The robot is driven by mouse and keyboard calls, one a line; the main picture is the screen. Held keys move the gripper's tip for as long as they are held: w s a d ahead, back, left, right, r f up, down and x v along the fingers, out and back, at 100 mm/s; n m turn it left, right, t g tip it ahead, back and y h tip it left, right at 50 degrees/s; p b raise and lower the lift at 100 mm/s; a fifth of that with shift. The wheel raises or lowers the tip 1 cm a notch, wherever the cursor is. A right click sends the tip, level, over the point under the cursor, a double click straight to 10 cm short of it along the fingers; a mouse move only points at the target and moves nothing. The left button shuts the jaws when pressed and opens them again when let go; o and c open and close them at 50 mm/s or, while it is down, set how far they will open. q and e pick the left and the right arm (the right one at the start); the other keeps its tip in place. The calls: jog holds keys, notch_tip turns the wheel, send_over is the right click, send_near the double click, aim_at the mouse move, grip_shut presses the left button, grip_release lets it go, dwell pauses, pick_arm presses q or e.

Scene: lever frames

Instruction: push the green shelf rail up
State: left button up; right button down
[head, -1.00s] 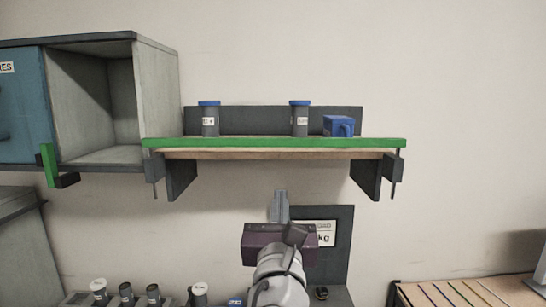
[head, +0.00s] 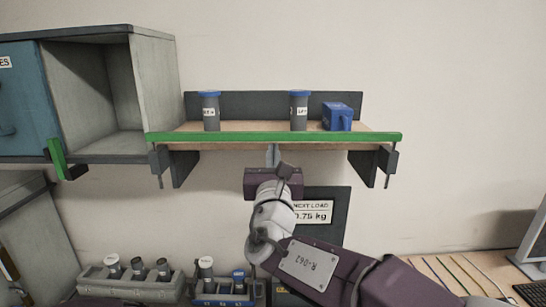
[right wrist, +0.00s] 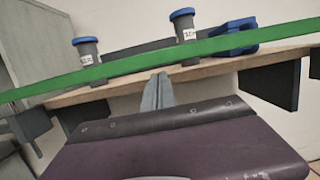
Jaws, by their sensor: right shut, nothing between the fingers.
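The green shelf rail (head: 300,137) runs level across the front of the wall shelf (head: 380,133), with an arm and bracket at each end. It also shows in the right wrist view (right wrist: 140,68), crossing in front of the lower parts of the things on the shelf. My right gripper (head: 273,152) is shut and empty, pointing up just under the middle of the rail. Its fingertips (right wrist: 158,80) sit close to the shelf's front edge; I cannot tell whether they touch the rail. My left gripper is out of view.
Two blue-capped canisters (head: 210,112) (head: 299,112) and a blue box (head: 337,117) stand on the shelf. An open grey cabinet (head: 140,95) with a green-ended lever (head: 57,158) is at left. Trays of jars (head: 130,285) lie below. The wall right of the shelf is clear.

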aim_at(274, 134)
jog(key=shift+s+r, duration=0.15)
jog(key=shift+r, duration=0.15)
notch_tip(274, 134, up, 3)
jog(key=shift+r+p, duration=0.15)
jog(key=shift+p, duration=0.65)
jog(key=shift+r, duration=0.45)
